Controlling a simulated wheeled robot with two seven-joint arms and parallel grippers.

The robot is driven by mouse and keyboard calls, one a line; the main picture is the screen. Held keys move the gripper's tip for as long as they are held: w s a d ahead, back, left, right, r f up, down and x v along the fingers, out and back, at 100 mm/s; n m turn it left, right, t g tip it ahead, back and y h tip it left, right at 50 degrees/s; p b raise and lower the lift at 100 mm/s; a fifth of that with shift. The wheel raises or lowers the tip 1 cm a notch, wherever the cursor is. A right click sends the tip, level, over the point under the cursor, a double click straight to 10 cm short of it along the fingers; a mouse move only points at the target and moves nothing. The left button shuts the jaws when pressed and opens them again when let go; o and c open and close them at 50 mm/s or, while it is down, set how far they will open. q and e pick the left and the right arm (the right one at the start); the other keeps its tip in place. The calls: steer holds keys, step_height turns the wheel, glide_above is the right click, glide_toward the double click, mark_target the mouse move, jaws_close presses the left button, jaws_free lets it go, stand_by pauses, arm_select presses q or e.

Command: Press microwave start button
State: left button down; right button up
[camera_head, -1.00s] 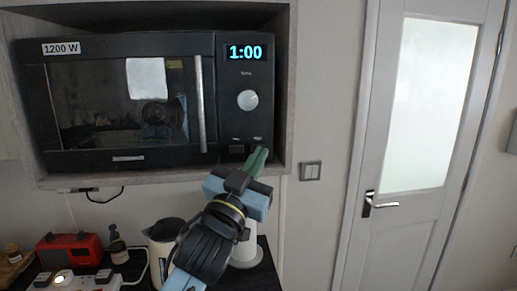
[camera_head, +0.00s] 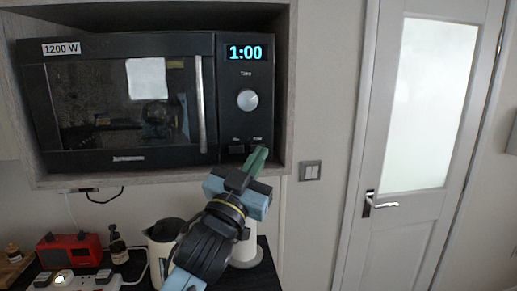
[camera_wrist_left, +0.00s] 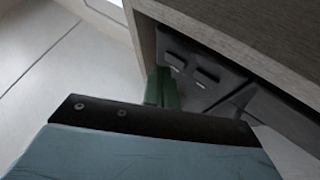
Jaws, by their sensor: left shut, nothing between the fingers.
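The black microwave (camera_head: 120,158) sits in a wooden wall cabinet, its door shut and its display (camera_head: 246,53) reading 1:00. A round silver knob (camera_head: 247,100) is below the display. Under it are a left button (camera_head: 237,150) and a right button beside it, mostly covered by my fingertips; their labels are too small to read surely. My left gripper (camera_head: 257,159) is shut and empty, its green fingers pointing up at the right button. In the left wrist view the fingers (camera_wrist_left: 161,88) are close to the lower panel (camera_wrist_left: 190,66); contact cannot be told. My right gripper is out of view.
The wooden cabinet edge (camera_head: 190,176) runs just under the microwave, close to my left gripper. Below are a kettle (camera_head: 160,250), a red radio (camera_head: 70,248) and a white paper-roll-like object (camera_head: 246,250). A light switch (camera_head: 310,171) and a door (camera_head: 432,230) are right.

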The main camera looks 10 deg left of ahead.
arm_select(q)
steer(key=shift+w+a, duration=0.15)
steer(key=shift+w, duration=0.2)
